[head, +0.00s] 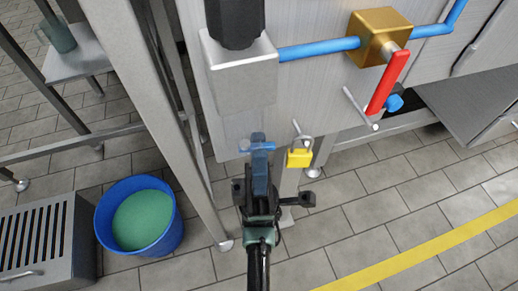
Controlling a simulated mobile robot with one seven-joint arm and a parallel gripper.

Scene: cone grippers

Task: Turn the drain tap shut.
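Which fitting is the drain tap is not marked. A brass valve block (378,34) with a long red lever (388,82) slanting down sits on a blue pipe (318,48) at the upper right. A small blue fitting (394,102) shows behind the lever's lower end. A blue crossbar (257,147) shows below the grey metal box, directly beyond my gripper. My dark gripper (261,178) is low in the middle, pointing up the picture, left of and below the red lever and apart from it. Its fingertips overlap the blue crossbar in view; contact and finger gap cannot be told.
A yellow padlock (299,157) hangs just right of my gripper. A grey box (240,75) with a black top is above it. A blue bucket (139,216) of green contents and a slatted grey unit (40,240) stand left. Metal legs are close. Tiled floor at lower right is clear.

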